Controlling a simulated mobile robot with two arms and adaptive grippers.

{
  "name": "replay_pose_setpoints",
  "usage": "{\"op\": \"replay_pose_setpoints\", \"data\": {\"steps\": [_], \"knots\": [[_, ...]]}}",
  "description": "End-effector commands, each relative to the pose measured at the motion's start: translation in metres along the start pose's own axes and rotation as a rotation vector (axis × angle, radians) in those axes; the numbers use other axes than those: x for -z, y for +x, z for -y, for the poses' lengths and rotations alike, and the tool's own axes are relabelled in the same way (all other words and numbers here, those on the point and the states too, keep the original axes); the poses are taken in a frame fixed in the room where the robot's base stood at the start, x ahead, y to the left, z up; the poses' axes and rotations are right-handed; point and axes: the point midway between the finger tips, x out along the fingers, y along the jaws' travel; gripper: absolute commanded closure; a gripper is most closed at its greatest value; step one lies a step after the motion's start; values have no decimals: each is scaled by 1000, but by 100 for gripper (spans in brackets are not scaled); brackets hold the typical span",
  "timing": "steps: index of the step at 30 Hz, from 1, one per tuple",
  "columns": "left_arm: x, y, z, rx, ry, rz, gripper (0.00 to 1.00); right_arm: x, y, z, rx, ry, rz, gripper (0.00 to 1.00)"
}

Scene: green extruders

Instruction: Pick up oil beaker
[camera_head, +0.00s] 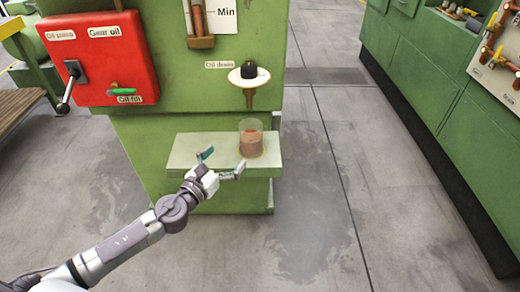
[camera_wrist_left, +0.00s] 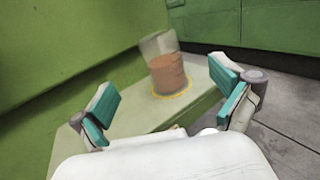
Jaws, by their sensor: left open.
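The oil beaker (camera_head: 251,138) is a clear cylinder partly filled with brown-orange oil. It stands upright on a pale green shelf (camera_head: 188,150) of the green machine, below the oil drain (camera_head: 249,82). In the left wrist view the beaker (camera_wrist_left: 166,70) stands beyond my fingers, inside a yellow ring marked on the shelf. My left gripper (camera_head: 221,164) is open and empty, in front and to the left of the beaker, apart from it. In the left wrist view its teal-padded fingers (camera_wrist_left: 168,106) are spread wide, with the beaker ahead between them. My right gripper is not in view.
A red panel (camera_head: 100,58) with a black lever and a green-handled valve is on the machine at upper left. A level gauge (camera_head: 200,25) is above the shelf. Green cabinets (camera_head: 440,110) stand at the right. The grey floor between is clear.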

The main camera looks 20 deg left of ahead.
Motion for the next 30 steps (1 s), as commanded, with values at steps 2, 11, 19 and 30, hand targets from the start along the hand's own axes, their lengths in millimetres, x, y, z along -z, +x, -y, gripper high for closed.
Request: {"op": "replay_pose_setpoints", "data": {"steps": [2, 11, 19, 30], "knots": [[-3, 15, 0, 0, 0, 4, 0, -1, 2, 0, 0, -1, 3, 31], [-1, 69, 0, -2, -7, 1, 0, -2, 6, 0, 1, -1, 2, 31], [0, 91, 0, -3, -7, 1, 0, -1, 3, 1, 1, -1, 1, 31], [2, 130, 0, -1, -8, -2, 0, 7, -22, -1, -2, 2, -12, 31]]}}
